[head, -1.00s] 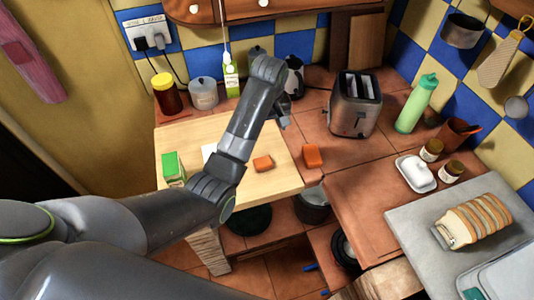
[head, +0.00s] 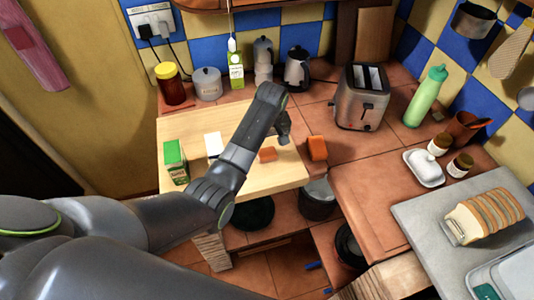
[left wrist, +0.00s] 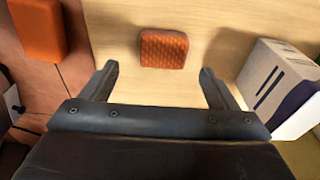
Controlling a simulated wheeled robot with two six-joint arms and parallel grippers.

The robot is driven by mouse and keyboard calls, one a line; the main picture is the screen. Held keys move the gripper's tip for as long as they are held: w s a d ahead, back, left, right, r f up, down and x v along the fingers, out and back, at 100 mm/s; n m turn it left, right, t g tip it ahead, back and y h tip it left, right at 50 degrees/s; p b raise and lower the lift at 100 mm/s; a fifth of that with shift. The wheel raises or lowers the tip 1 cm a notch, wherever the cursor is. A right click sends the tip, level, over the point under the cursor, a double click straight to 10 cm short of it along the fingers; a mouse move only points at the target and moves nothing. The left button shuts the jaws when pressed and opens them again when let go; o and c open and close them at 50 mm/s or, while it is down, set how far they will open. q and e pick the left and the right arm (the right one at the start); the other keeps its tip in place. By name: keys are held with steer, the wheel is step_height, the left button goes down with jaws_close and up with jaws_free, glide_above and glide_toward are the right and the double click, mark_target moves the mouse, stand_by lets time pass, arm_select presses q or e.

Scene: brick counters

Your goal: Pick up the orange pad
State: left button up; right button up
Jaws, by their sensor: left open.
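A small orange pad (head: 268,154) with a textured top lies on the pale wooden board (head: 200,118). In the left wrist view the pad (left wrist: 163,49) lies ahead of the space between the two fingertips, clear of both. My left gripper (head: 284,136) is just behind and right of the pad in the head view; its fingers (left wrist: 159,70) are apart and empty in the left wrist view. A second, smoother orange block (head: 317,148) lies right of the board on the tiles; it also shows in the left wrist view (left wrist: 38,27). My right gripper is not in view.
A green box (head: 175,161) and a white item (head: 213,144) stand on the board, left of the pad. A white box (left wrist: 283,85) is beside the right finger in the left wrist view. A toaster (head: 361,98) stands farther back at right.

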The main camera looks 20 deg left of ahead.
arm_select(q)
steer(key=f+p, duration=0.1)
steer(key=f, duration=0.2)
steer(key=shift+s+f, duration=0.2)
steer(key=shift+w+a+f, duration=0.1)
steer(key=shift+a+f, duration=0.05)
steer(key=shift+f, duration=0.75)
steer(key=c, duration=1.1)
steer(key=shift+r, duration=0.1)
step_height(320, 180, up, 9)
steer(key=shift+f+b, duration=0.2)
steer(key=shift+b, duration=0.45)
steer(key=shift+r, duration=0.2)
steer(key=shift+f+b, duration=0.2)
steer(key=shift+b, duration=0.4)
steer(key=b, duration=0.4)
glide_above(267, 152)
step_height(267, 152, down, 4)
steer(key=shift+f, duration=0.1)
